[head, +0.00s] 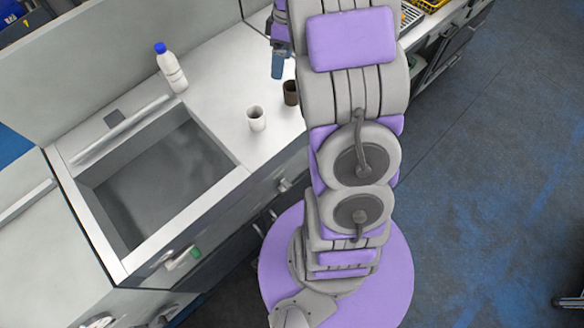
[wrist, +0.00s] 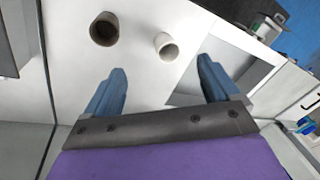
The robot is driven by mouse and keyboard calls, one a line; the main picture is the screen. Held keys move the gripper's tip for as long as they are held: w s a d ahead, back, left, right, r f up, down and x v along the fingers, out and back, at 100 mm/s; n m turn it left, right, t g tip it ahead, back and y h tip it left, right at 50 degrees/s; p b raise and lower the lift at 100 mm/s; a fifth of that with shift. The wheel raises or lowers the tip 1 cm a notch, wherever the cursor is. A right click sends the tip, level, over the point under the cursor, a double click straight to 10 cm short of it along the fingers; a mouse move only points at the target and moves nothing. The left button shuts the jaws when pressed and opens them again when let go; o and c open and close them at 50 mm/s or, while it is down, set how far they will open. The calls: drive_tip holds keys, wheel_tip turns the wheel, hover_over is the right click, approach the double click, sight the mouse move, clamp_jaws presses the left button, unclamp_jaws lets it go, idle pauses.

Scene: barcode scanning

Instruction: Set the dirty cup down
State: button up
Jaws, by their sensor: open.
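A brown cup (head: 291,93) stands upright on the white counter (head: 222,92), partly beside my arm in the head view. It also shows in the wrist view (wrist: 104,30), with its dark inside visible. A white cup (head: 256,119) stands on the counter to its left, near the sink, and in the wrist view (wrist: 166,47) it is right of the brown cup. My gripper (wrist: 158,80) is open and empty, with both cups beyond its blue fingertips. In the head view my gripper (head: 277,66) is partly hidden behind my arm. I cannot tell which cup is dirty.
A sink (head: 160,178) is set into the counter left of the cups. A white bottle with a blue cap (head: 172,70) stands behind the sink. A yellow rack (head: 430,5) is at the top right. Cabinet fronts with handles line the counter's front edge.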

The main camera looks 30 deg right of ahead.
drive_tip(key=s+a+r+m+h, duration=0.1)
drive_tip(key=s+a+r+m, duration=0.35)
drive_tip(key=s+a, duration=0.8)
drive_tip(key=s+a+m, duration=0.2)
drive_tip(key=s+a, duration=0.1)
drive_tip(key=s, duration=0.4)
drive_tip(key=s+a+m+g+h, duration=0.1)
drive_tip(key=s+a, duration=0.2)
drive_tip(key=s, duration=0.5)
drive_tip(key=shift+s+f+m+h, duration=0.25)
drive_tip(key=shift+f+m+h, duration=0.05)
drive_tip(key=shift+f+m, duration=0.05)
drive_tip(key=shift+d, duration=0.15)
